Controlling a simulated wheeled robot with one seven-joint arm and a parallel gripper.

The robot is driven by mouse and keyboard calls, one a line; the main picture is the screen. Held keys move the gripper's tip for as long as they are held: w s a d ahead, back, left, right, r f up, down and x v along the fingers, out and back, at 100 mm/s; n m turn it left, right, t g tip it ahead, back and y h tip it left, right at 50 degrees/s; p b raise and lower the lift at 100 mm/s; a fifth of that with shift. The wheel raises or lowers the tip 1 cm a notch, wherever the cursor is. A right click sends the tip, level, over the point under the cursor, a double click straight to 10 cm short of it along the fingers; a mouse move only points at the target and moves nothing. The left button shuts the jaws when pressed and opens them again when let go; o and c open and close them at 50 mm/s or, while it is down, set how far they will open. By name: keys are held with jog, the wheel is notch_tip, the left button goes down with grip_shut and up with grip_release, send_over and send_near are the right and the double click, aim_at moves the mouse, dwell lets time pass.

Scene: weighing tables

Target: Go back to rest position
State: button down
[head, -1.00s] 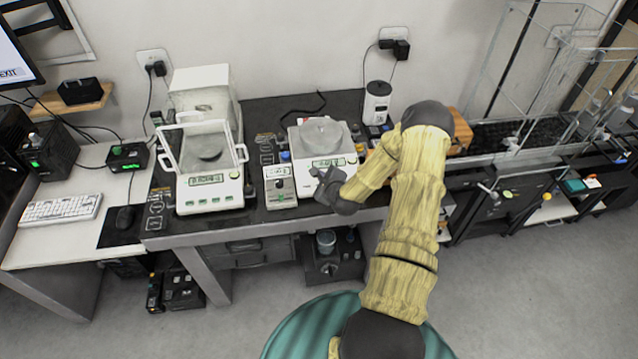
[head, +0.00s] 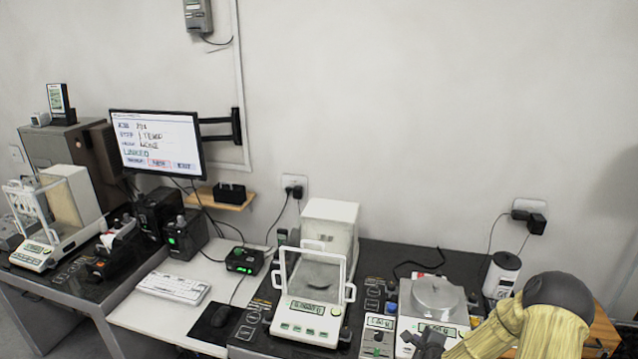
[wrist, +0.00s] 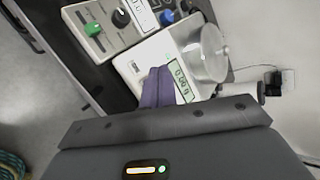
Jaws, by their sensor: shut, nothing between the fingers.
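My gripper (head: 424,345) shows at the lower right of the head view, in front of the right-hand balance (head: 437,298) with its round metal pan. In the wrist view the two purple-grey fingers (wrist: 158,88) are together with nothing between them. They point at the front panel of that balance, beside its green display (wrist: 182,80). I cannot tell whether they touch it. My yellow-sleeved arm hides part of the table at the lower right of the head view.
A balance with a glass draft shield (head: 312,290) stands left of the gripper. A small control box (head: 378,335) sits between the two balances. A white canister (head: 502,274) stands behind my arm.

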jog(key=s+a+r+n+g, duration=0.5)
jog(key=s+a+r+n, duration=0.4)
jog(key=r+n, duration=0.4)
jog(key=s+a+r+n+g, duration=0.1)
jog(key=s+r+n, duration=0.3)
jog(key=s, duration=0.4)
jog(key=s+a+r+n+g, duration=0.2)
jog(key=s+a+r+n, duration=0.2)
jog(key=s+n, duration=0.2)
jog(key=shift+s+a+r+g, duration=0.15)
jog(key=shift+s+a+g, duration=0.15)
jog(key=shift+s, duration=0.7)
jog(key=c, duration=1.4)
grip_release()
